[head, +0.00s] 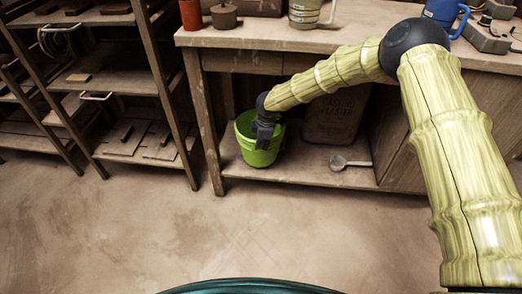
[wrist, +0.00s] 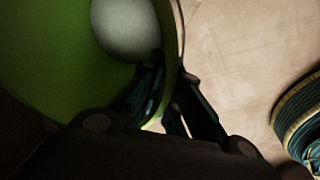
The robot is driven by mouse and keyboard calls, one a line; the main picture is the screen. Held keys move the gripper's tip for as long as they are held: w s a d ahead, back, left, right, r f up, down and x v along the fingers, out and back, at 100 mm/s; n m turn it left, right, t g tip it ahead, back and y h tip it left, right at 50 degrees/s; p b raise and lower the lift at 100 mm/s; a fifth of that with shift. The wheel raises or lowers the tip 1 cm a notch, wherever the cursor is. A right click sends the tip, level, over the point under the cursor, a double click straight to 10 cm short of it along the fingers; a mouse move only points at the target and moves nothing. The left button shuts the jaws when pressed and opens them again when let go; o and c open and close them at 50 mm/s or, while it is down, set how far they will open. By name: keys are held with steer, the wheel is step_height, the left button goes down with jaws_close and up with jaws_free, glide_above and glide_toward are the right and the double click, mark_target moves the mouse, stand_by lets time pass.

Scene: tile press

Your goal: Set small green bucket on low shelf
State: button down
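The small green bucket (head: 246,147) is upright at the left end of the low shelf (head: 295,172), under the workbench. Its base looks at or just above the shelf boards; I cannot tell whether it bears fully on them. My gripper (head: 264,140) points down at the bucket's right side. In the wrist view my gripper (wrist: 172,88) has one finger inside the green bucket (wrist: 55,60) and one outside, closed on its wall. A pale round thing (wrist: 125,28) shows inside the bucket. The fingers hide part of the rim.
A bench leg (head: 205,125) stands just left of the bucket. A brown plaster sack (head: 335,115) stands behind and right of it, and a metal scoop (head: 350,162) lies further right on the shelf. The bench top (head: 250,38) is overhead. Open floor lies in front.

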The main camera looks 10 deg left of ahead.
mark_target(262, 150)
steer(key=shift+w, duration=0.25)
steer(key=shift+w+f+b, duration=0.1)
steer(key=shift+f+b, duration=0.6)
steer(key=shift+f, duration=1.1)
steer(key=c, duration=1.6)
jaws_free()
steer(key=shift+c, duration=0.2)
step_height(262, 150, up, 7)
steer(key=s+d+p, duration=0.1)
steer(key=p, duration=0.1)
steer(key=shift+r, duration=0.2)
steer(key=shift+s, duration=0.1)
